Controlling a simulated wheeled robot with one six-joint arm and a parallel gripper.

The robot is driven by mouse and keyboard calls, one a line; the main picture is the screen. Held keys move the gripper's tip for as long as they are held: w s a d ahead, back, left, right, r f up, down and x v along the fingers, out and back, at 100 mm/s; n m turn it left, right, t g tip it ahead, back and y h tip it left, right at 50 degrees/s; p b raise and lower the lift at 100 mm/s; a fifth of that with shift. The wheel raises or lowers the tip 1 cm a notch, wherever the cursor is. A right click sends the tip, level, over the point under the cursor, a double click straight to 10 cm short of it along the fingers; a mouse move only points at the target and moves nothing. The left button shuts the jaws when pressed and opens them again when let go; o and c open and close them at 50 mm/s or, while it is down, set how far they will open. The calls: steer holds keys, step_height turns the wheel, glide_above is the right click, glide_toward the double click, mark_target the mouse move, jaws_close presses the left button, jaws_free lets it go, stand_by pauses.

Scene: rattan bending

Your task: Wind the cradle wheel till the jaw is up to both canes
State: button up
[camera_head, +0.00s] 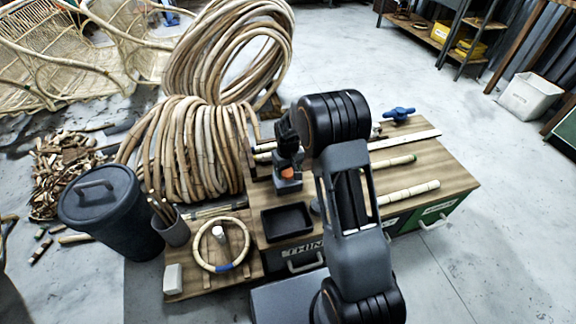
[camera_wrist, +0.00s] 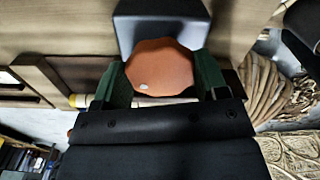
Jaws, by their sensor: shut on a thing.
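The cradle wheel is an orange scalloped knob (camera_wrist: 160,66); a bit of it shows in the head view (camera_head: 290,173) on a dark grey block at the bench's left part. My gripper (camera_wrist: 160,76) has a green finger on each side of the wheel and is shut on it. In the head view my gripper (camera_head: 287,155) points down over the wheel. A pale cane (camera_head: 400,162) and a thicker jointed cane (camera_head: 408,191) lie on the bench (camera_head: 448,172), partly behind my arm. The jaw and its distance from the canes cannot be made out.
A black tray (camera_head: 287,221) lies in front of the wheel. Left are a cane ring (camera_head: 197,250), a cup of sticks (camera_head: 172,232), a black bin (camera_head: 105,215) and big cane coils (camera_head: 190,150).

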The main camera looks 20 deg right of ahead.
mark_target(286, 171)
steer(key=m+p, duration=0.2)
steer(key=m, duration=0.3)
steer(key=shift+a+r+m, duration=0.1)
steer(key=shift+a+m, duration=0.05)
steer(key=shift+m, duration=0.15)
steer(key=m+p, duration=0.2)
steer(key=m, duration=0.3)
steer(key=shift+a, duration=0.15)
steer(key=shift+m, duration=0.5)
steer(key=o, duration=0.9)
step_height(286, 171, up, 14)
steer(key=p, duration=0.4)
steer(key=shift+f, duration=0.2)
